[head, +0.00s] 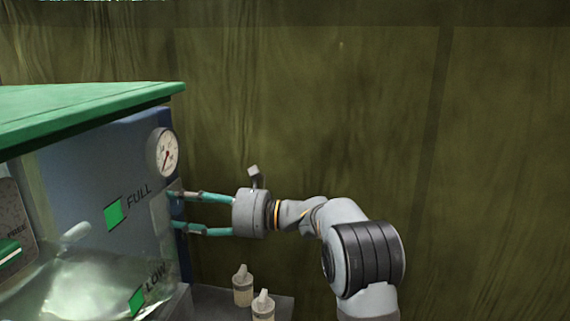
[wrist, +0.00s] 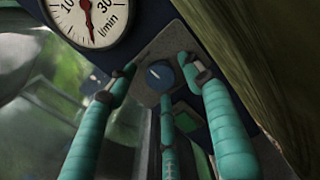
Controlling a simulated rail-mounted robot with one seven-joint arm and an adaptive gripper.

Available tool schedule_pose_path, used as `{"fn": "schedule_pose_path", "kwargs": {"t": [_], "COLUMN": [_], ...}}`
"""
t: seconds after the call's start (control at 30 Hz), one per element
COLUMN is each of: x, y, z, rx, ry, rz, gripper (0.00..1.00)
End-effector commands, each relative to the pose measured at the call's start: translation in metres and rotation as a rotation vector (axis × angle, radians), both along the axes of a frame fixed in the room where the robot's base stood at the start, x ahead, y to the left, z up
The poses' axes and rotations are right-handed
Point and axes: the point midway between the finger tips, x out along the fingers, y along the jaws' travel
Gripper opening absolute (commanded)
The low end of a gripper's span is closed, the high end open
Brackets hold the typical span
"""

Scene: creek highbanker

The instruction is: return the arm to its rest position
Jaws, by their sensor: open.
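My gripper (head: 176,210) is at the end of my arm, reaching left to the blue panel's right part in the head view. Its teal fingers are spread open with nothing held. In the wrist view the fingers of my gripper (wrist: 160,78) stand around a small dark round knob (wrist: 158,74) on a grey plate (wrist: 149,52). I cannot tell whether any finger touches the knob or plate. The knob is not clear in the head view. My arm (head: 340,225) extends from the lower right.
A dial gauge (head: 163,153) sits just above the fingers; this gauge (wrist: 88,18) also shows in the wrist view. A green lid (head: 90,105) overhangs the blue panel (head: 85,170). Two pale capped bottles (head: 243,288) (head: 263,307) stand below my gripper. The right side looks clear.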

Motion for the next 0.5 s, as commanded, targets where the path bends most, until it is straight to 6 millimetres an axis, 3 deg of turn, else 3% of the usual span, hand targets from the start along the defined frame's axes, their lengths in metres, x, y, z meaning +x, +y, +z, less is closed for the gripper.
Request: {"fn": "schedule_pose_path", "kwargs": {"t": [0.03, 0.1, 0.3, 0.5], "x": [0.000, 0.001, -0.007, -0.013], "y": [0.000, -0.008, -0.051, -0.082], "z": [0.008, 0.003, -0.001, -0.001], "rx": [0.014, 0.030, 0.027, 0.027], "ry": [0.087, 0.165, 0.153, 0.150], "rz": [0.001, -0.005, -0.004, -0.002], "gripper": [0.51, 0.51, 0.51, 0.51]}}
